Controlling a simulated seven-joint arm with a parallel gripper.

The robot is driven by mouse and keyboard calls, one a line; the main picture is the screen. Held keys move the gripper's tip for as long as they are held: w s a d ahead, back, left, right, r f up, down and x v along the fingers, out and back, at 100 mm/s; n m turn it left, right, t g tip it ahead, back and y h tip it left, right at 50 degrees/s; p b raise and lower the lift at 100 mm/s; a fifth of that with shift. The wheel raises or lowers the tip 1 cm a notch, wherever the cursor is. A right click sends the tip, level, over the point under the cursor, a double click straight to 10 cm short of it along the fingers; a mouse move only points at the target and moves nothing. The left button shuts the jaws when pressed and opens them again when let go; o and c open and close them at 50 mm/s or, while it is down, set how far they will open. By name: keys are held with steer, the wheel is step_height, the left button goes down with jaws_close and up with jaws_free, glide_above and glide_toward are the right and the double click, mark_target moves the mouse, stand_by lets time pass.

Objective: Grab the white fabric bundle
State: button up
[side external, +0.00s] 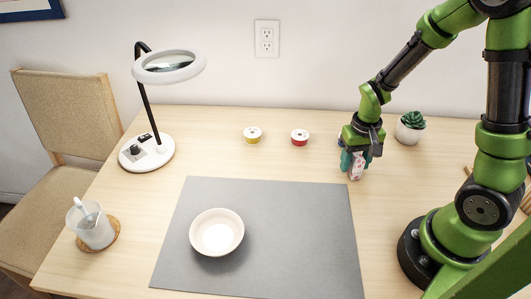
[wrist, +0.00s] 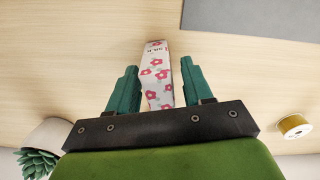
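The white fabric bundle (side external: 356,166) with red flowers is upright on the table near the mat's right back corner. My gripper (side external: 353,162) is lowered over it from above. In the wrist view the bundle (wrist: 157,75) lies between the two teal fingers of my gripper (wrist: 158,80). The fingers are open, with a narrow gap on each side of the bundle. The bundle's near end is hidden by the gripper's dark body.
A potted plant (side external: 411,127) stands close behind to the right. A bowl (side external: 217,213) sits on the grey mat (side external: 300,240). A magnifier lamp (side external: 147,153) and a cup (side external: 95,232) are further left.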

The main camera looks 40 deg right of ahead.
steer(key=c, duration=0.8)
